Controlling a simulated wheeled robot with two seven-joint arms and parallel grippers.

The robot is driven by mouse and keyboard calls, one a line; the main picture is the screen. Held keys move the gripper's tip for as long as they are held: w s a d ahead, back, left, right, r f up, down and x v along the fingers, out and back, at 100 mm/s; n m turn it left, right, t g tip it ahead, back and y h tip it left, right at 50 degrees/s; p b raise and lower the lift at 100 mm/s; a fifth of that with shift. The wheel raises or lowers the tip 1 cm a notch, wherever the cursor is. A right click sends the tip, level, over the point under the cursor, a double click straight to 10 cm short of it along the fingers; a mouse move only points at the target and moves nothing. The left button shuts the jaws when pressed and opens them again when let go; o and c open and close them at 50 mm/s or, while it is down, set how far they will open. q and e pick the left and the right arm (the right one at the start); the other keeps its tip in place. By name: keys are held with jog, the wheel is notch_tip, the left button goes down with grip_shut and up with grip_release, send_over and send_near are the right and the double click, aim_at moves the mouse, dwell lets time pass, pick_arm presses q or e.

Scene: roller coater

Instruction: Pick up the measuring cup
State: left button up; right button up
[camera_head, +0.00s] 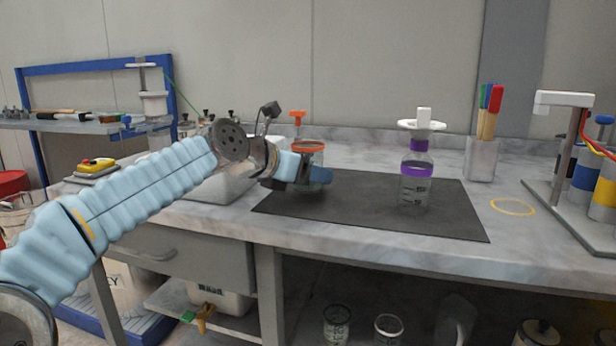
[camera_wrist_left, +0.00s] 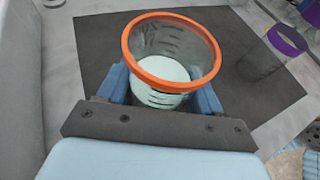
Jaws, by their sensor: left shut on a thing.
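The measuring cup (camera_head: 309,150) is clear with an orange rim and dark markings. It is at the left part of the dark mat (camera_head: 360,222) on the bench. In the left wrist view the cup (camera_wrist_left: 171,50) stands between my blue fingers, with pale content at its bottom. My left gripper (camera_head: 312,177) is shut on the cup, with a finger on either side of its lower body (camera_wrist_left: 160,92). Whether the cup's base touches the mat is hidden by the gripper. My right gripper is not in view.
A clear bottle with purple bands (camera_head: 415,178) stands to the right on the mat. Beyond it are a holder with brushes (camera_head: 481,158), a yellow ring (camera_head: 513,207) and a rack of coloured cylinders (camera_head: 586,165). The mat's middle is clear.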

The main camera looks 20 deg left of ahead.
pick_arm(q)
jog(key=s+r, duration=0.1)
jog(key=r, duration=0.1)
jog(key=s+r+p, duration=0.1)
jog(key=r, duration=0.1)
jog(key=s+r, duration=0.2)
jog(key=shift+s+d+r, duration=0.1)
jog(key=shift+d+r, duration=0.15)
jog(key=shift+r, duration=0.05)
send_near(322, 149)
jog(key=s+d+r, duration=0.2)
jog(key=s, duration=0.3)
jog(key=shift+s+d+r+p, duration=0.15)
jog(key=shift+d+p, duration=0.15)
jog(key=shift+d, duration=0.1)
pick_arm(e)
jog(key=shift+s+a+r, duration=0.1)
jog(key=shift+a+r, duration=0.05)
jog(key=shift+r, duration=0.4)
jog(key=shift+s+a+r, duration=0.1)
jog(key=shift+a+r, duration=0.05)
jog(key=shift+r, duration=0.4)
pick_arm(q)
jog(key=shift+r, duration=0.1)
